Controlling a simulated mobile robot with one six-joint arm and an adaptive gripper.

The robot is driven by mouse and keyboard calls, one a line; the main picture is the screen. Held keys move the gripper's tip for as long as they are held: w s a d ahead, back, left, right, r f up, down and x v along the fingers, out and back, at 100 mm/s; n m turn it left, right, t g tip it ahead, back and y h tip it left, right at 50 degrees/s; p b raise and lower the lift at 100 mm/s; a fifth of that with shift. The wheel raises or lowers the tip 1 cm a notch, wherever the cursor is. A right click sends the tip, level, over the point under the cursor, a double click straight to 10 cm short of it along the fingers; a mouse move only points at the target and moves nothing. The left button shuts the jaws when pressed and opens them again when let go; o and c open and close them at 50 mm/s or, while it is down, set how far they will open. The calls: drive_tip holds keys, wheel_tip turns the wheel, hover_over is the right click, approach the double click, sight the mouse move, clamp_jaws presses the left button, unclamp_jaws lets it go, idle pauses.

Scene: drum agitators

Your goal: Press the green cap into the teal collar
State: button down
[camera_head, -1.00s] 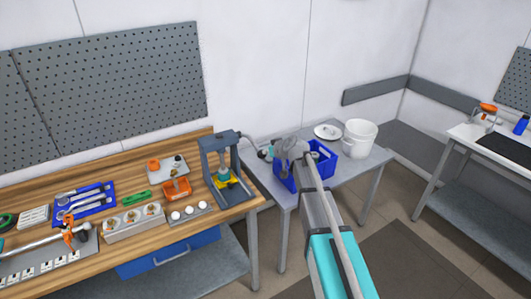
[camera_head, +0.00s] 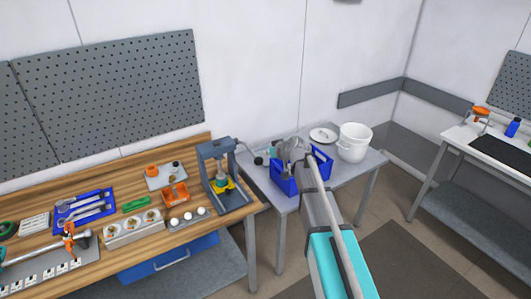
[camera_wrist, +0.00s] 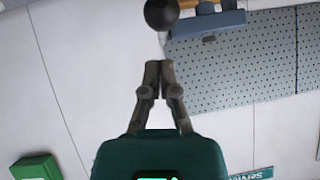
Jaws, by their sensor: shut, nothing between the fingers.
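The press (camera_head: 207,170) is a blue-grey frame at the right end of the wooden bench, with a grey ram above a yellow fixture (camera_head: 222,186). Its lever ends in a black ball knob (camera_head: 258,160), which sticks out to the right and also shows at the top of the wrist view (camera_wrist: 160,14). My gripper (camera_wrist: 158,68) is shut and empty, its fingertips together just short of the knob in that picture, apart from it. In the head view my arm's wrist hides most of the gripper.
A blue bin (camera_head: 284,184) sits behind my arm on the grey side table (camera_head: 350,172), with a white bucket (camera_head: 354,143) to its right. An orange tray (camera_head: 175,194), a strip of white balls (camera_head: 188,217) and tools lie left of the press. A pegboard (camera_head: 110,90) hangs behind.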

drive_tip(key=s+f+p+v, duration=0.1)
drive_tip(key=p+v, duration=0.2)
drive_tip(key=v, duration=0.6)
drive_tip(key=shift+d+f, duration=0.25)
drive_tip(key=shift+d, duration=0.1)
drive_tip(key=c, duration=1)
unclamp_jaws()
drive_tip(key=shift+f, duration=0.15)
drive_tip(key=shift+o, duration=1.2)
drive_tip(key=shift+a+f, duration=0.1)
drive_tip(key=shift+f, duration=0.15)
drive_tip(key=o, duration=0.7)
drive_tip(key=f+n+h+b, duration=0.1)
drive_tip(key=f, duration=0.1)
drive_tip(key=a+f+n+g+h+b, duration=0.1)
drive_tip(key=f+n+b, duration=0.1)
drive_tip(key=f, duration=0.1)
drive_tip(key=shift+s+a+n, duration=0.15)
drive_tip(key=shift+a+n, duration=0.05)
drive_tip(key=shift+n, duration=0.1)
drive_tip(key=shift+o, duration=0.2)
drive_tip(key=a+f+n+t+h+b, duration=0.3)
drive_tip(key=a+f+n+h+b, duration=0.2)
drive_tip(key=f+n+h+b, duration=0.65)
drive_tip(key=a+r+n+t+b, duration=0.5)
drive_tip(key=a+r+n+b, duration=0.1)
drive_tip(key=n, duration=0.6)
drive_tip(key=shift+a+r+n+h, duration=0.35)
drive_tip(key=shift+a+r, duration=0.1)
drive_tip(key=shift+a, duration=0.6)
